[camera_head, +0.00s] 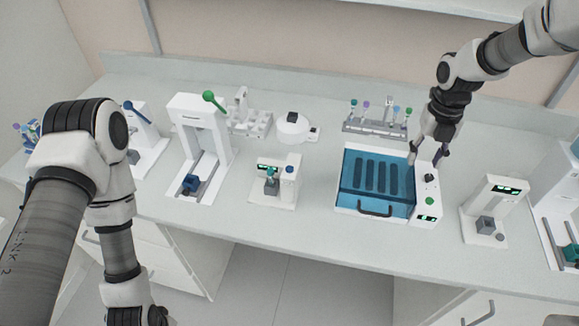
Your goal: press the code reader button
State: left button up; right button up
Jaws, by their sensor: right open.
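A small white device (286,191) with a green-lit display stands left of the middle of the bench. My right gripper (427,160) is open, above the right side of the blue-lidded box, apart from both devices. My left arm comes down at the left; its gripper is outside the picture.
The blue-lidded box (352,201) has a black handle, a knob and green lights. A rack of coloured pipettes (376,128) stands behind it. A white frame machine (190,103) stands left. The bench between the small device and the box is clear.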

grip_shut()
dwell(1.1)
